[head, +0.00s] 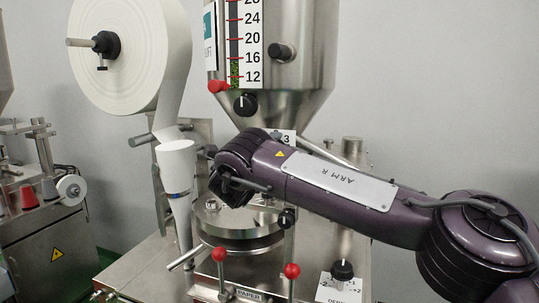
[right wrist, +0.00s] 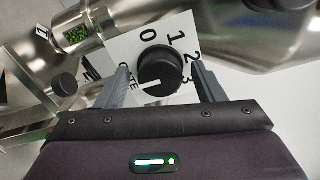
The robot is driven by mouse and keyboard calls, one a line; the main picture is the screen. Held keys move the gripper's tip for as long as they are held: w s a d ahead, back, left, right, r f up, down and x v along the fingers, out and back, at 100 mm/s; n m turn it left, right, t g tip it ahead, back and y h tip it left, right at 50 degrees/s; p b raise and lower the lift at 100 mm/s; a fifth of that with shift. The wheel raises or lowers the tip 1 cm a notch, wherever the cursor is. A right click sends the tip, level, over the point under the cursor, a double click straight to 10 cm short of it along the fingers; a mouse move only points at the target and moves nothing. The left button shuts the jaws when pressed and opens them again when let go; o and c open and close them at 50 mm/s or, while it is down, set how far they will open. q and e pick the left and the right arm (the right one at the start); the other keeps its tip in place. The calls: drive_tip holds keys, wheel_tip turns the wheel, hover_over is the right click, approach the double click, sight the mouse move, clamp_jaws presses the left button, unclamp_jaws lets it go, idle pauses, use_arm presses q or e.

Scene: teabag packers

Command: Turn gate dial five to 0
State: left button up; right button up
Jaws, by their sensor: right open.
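A black round gate dial (right wrist: 160,68) sits on a white plate (right wrist: 121,47) printed with 0, 1, 2, 3 and the partly covered word GATE. A white mark shows on the dial's lower edge in the right wrist view; I cannot tell for sure which number it faces. My right gripper (right wrist: 161,72) is open, its two fingers on either side of the dial with gaps to it. In the head view my right gripper (head: 230,187) is in front of the machine below the hopper, and the dial is hidden there. My left gripper is out of view.
A steel hopper (head: 310,65) with a level scale stands above. A white paper roll (head: 140,45) hangs at the left, over a paper funnel (head: 178,165). Red-knobbed levers (head: 292,271) and another black dial (head: 342,270) stand at the front. Another machine (head: 45,250) is at far left.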

drive_tip(key=b+v, duration=0.5)
drive_tip(key=v, duration=0.2)
drive_tip(key=shift+s, duration=0.25)
drive_tip(key=shift+s+a, duration=0.1)
drive_tip(key=shift+a, duration=0.05)
